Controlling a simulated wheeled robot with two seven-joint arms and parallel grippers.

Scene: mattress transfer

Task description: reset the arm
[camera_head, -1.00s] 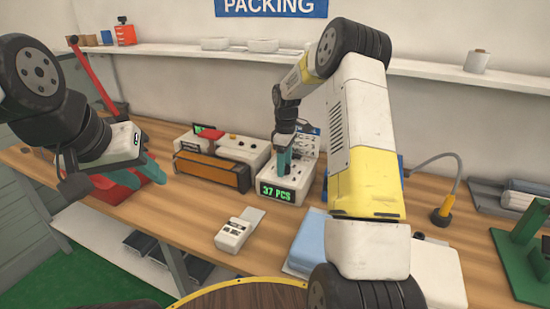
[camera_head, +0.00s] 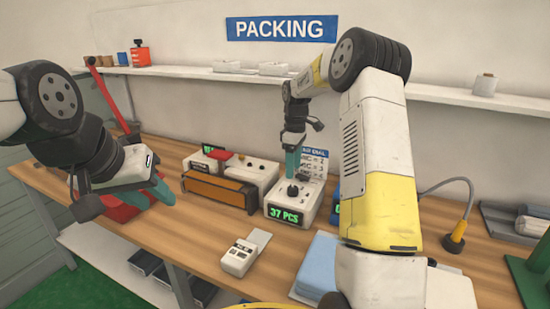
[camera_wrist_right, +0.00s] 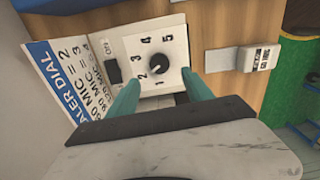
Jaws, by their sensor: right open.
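My right arm reaches over the workbench, and its gripper (camera_head: 293,163) points down at the white dial box with the green "37 PCS" display (camera_head: 287,215). In the right wrist view the gripper (camera_wrist_right: 170,88) is open, with its two teal fingers apart on either side of the black dial (camera_wrist_right: 157,66). I cannot tell whether the fingers touch the box. The dial is marked 1 to 5, and a black switch (camera_wrist_right: 113,71) sits beside it. My left gripper (camera_head: 150,190) hangs at the left, over a red object (camera_head: 118,208); its opening is unclear.
A sealer-like machine with a brown front (camera_head: 219,191) stands left of the dial box. A small white handheld device (camera_head: 240,257) and a blue stack (camera_head: 318,266) lie in front. Bare bench (camera_head: 190,235) shows between.

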